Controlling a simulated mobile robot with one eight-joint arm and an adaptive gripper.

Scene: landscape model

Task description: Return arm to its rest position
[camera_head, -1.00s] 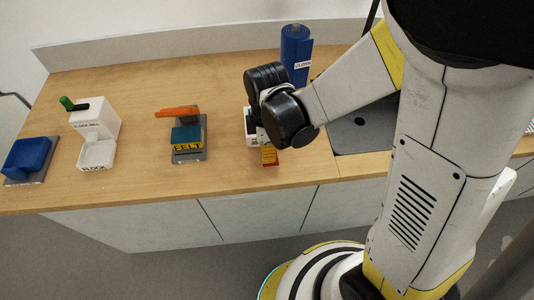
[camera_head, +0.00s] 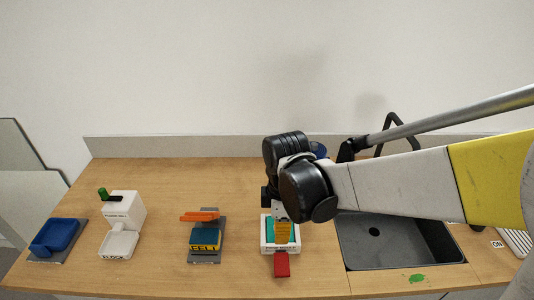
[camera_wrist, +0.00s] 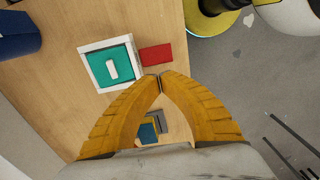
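My arm (camera_head: 400,185) reaches in from the right over the counter. My gripper (camera_head: 282,238) points down, in front of or above a white square frame with a teal inside (camera_head: 265,247). In the wrist view my gripper's yellow fingers (camera_wrist: 160,77) meet at their tips, with nothing seen between them. The white frame (camera_wrist: 88,62), with a small white bar on its teal middle, lies apart from the fingertips in that view. A red block (camera_head: 282,268) lies at the frame's front side and also shows in the wrist view (camera_wrist: 156,54).
A dark sink (camera_head: 400,245) lies right. A blue roll (camera_head: 319,149) is mostly hidden behind my wrist.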

